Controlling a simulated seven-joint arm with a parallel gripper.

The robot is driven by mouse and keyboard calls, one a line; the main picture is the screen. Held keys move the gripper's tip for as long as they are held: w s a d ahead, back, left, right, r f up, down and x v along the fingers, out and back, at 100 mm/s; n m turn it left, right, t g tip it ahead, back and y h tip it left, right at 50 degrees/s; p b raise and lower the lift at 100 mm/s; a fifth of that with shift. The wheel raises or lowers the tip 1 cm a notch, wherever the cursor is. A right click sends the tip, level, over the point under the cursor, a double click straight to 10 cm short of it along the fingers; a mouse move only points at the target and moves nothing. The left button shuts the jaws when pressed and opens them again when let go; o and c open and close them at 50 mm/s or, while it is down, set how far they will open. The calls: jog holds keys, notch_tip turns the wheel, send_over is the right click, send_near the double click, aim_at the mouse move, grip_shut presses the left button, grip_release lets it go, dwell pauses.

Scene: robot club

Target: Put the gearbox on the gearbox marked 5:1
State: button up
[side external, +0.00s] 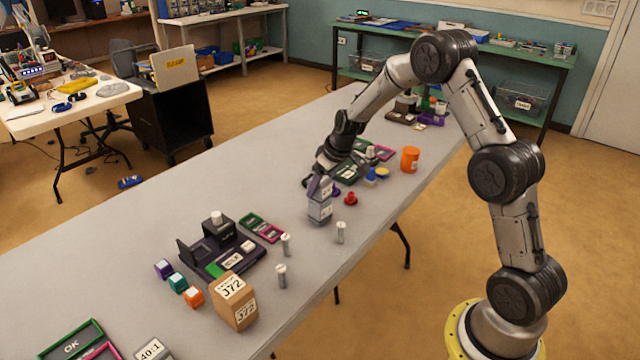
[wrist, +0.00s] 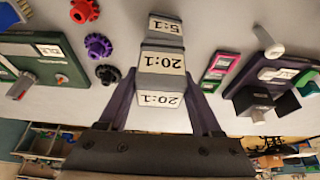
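A grey gearbox marked 20:1 (wrist: 160,62) is between the purple fingers of my gripper (wrist: 160,80), which touch its two sides. In the side view my gripper (side external: 319,181) reaches down around this gearbox, partly hiding it. A second grey gearbox, marked 5:1 (wrist: 165,27), shows just past the held one in the wrist view. In the side view this lower gearbox (side external: 320,211) stands upright on the table, directly under the held one. The two look stacked; I cannot tell whether they fully touch.
Red (wrist: 84,10), purple (wrist: 98,45) and black gears lie to one side. Metal posts (side external: 340,232) stand near the gearboxes. A dark fixture (side external: 205,262), a pink-and-green tray (side external: 262,228) and a cardboard box (side external: 234,302) are to the left. An orange jar (side external: 409,160) stands behind right.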

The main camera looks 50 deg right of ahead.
jog(key=o, duration=0.3)
jog(key=shift+o, duration=0.2)
jog(key=shift+r, duration=0.25)
jog(key=s+a+r, duration=0.3)
jog(key=s+r, duration=0.2)
jog(key=r, duration=0.3)
jog(key=s+a+r, duration=0.3)
jog(key=s+r, duration=0.2)
jog(key=r, duration=0.4)
jog(key=s+a, duration=0.4)
jog(key=s, duration=0.8)
jog(key=s+a+r+t, duration=0.1)
jog(key=s+a, duration=0.4)
jog(key=s, duration=0.8)
jog(key=shift+r, duration=0.2)
